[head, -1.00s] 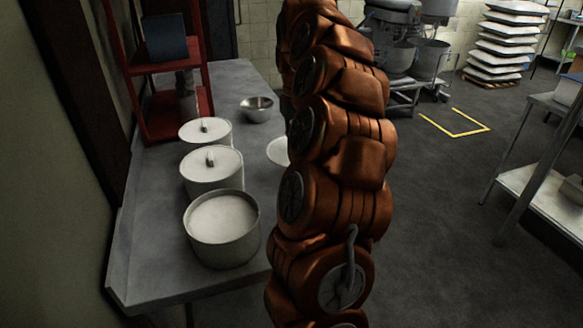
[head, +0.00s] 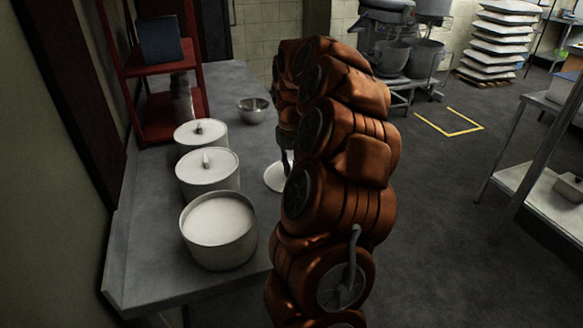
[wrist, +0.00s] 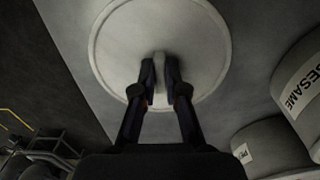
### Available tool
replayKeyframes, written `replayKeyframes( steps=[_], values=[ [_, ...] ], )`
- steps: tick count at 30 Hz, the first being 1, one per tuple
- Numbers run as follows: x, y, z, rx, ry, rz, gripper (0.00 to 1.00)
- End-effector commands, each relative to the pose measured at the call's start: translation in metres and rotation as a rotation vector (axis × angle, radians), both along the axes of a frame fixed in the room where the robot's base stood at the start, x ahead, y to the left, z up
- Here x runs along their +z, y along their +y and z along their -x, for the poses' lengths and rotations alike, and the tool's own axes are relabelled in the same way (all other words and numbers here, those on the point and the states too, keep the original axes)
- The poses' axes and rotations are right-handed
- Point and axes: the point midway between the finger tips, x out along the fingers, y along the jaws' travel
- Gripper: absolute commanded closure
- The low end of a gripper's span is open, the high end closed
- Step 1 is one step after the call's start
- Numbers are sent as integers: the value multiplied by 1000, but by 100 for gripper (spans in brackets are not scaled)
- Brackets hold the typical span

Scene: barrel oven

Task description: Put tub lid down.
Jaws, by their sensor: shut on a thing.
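The round pale tub lid (wrist: 190,30) fills the top middle of the wrist view. My gripper (wrist: 160,72) is shut on its upright handle (wrist: 160,62). In the head view the lid (head: 274,180) shows at the counter's right side, partly hidden behind my arm. It lies flat at or just above the counter; I cannot tell whether it touches. The open tub (head: 220,250), with white contents, stands nearer on the counter.
The grey counter (head: 150,255) also holds two lidded tubs (head: 207,172) (head: 200,136), a metal bowl (head: 253,110) and a red rack (head: 165,120). In the wrist view, a tub labelled SESAME (wrist: 305,95) is at right. The counter edge runs close left of the lid.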

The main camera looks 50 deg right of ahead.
Motion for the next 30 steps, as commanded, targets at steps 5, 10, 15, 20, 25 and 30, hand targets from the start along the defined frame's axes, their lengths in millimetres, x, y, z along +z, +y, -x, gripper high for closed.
replayKeyframes(
  steps=[5,10,15,20,25,30],
  values=[
    [-3,0,0,0,0,0,83],
    [-2,0,0,1,0,0,66],
    [-2,0,0,1,0,0,63],
    [-1,0,0,1,0,0,63],
    [10,-1,-1,0,-1,2,63],
    [36,-1,-1,1,-2,5,63]
  ],
)
